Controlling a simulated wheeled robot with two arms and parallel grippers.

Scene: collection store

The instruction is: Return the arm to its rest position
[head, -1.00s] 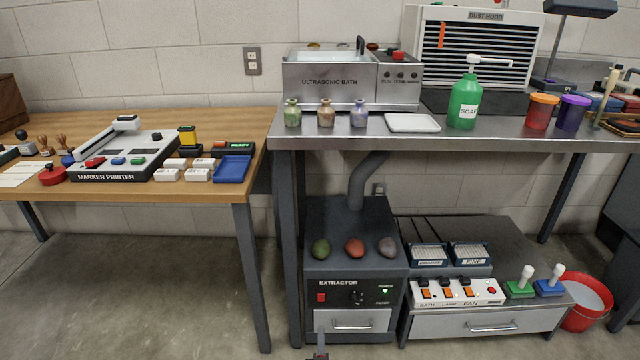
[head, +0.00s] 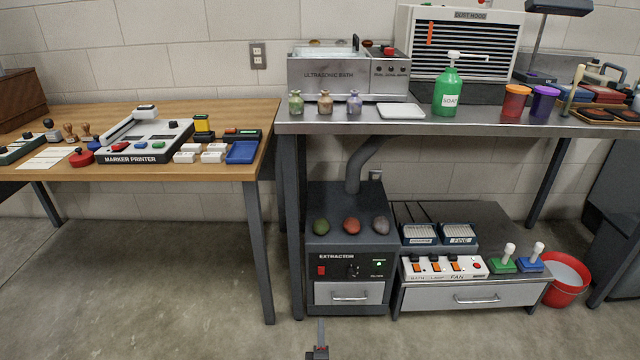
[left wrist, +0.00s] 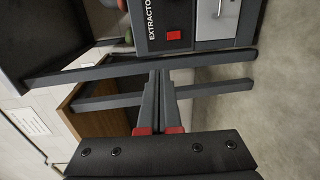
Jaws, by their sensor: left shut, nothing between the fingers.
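My left gripper (head: 318,350) shows at the bottom edge of the head view, in front of the extractor and above the bare floor. In the left wrist view its two fingers (left wrist: 160,100) lie together, shut with nothing between them. It is apart from the extractor (head: 348,250), whose drawer is closed. The extractor also shows at the top of the left wrist view (left wrist: 188,22). The rest of my left arm is out of the head view. My right gripper is not in view.
A wooden table (head: 60,172) with a marker printer (head: 145,140) stands left. A steel bench (head: 420,127) stands right, with a low drawer unit (head: 470,298) and red bucket (head: 566,280) beneath. Table and bench legs rise beside the extractor. The floor (head: 160,290) in front is clear.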

